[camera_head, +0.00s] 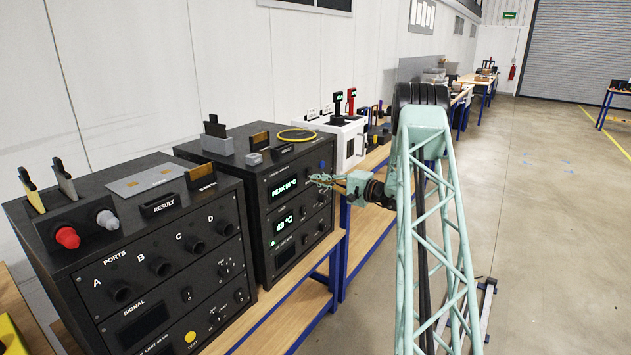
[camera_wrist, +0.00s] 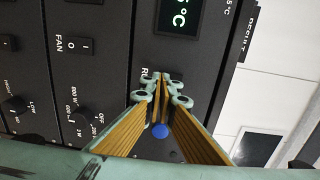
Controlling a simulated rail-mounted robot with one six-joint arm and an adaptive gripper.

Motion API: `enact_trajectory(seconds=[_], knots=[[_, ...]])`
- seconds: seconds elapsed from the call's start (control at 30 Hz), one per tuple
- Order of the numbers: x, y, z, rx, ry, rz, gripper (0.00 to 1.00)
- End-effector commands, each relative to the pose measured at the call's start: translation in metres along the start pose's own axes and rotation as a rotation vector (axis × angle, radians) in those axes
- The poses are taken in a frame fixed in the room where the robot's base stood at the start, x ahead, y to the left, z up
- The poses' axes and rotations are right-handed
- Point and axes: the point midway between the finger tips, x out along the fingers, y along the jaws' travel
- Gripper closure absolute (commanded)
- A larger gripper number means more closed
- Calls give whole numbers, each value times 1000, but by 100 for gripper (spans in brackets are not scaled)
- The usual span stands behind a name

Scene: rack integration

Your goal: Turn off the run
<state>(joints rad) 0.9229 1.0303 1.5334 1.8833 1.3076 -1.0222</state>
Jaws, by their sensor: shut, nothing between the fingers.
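The black heater-like unit (camera_head: 262,205) with lit green displays stands on the bench in the head view. Its front panel (camera_wrist: 110,100) fills most of the wrist view. A label starting with "RU" (camera_wrist: 145,72) shows beside my fingertips; the rest of it and whatever switch sits there are hidden behind the fingers. My gripper (camera_head: 318,180) is shut and empty in front of the upper right of this panel. In the wrist view its fingertips (camera_wrist: 160,82) meet close to the panel; I cannot tell whether they touch it. A blue round button (camera_wrist: 160,130) shows between the fingers.
A FAN rocker (camera_wrist: 80,45) and a power knob (camera_wrist: 76,117) are on the same panel. A lit temperature display (camera_wrist: 181,14) is near the fingertips. Another black unit with ports (camera_head: 150,270) stands to the left. White equipment (camera_head: 340,138) stands behind. The floor at right is open.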

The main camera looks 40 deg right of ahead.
Motion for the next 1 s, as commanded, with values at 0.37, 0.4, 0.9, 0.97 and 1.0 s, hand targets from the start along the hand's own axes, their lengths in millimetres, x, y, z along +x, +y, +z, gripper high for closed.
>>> enact_trajectory(seconds=[0.37,0.4,0.9,0.97,1.0], knots=[[-32,8,3,1,-5,0,100],[-37,8,3,1,-5,0,100],[-104,21,3,0,-5,-1,100],[-109,22,3,0,-6,-1,100],[-112,23,3,0,-6,-1,100]])
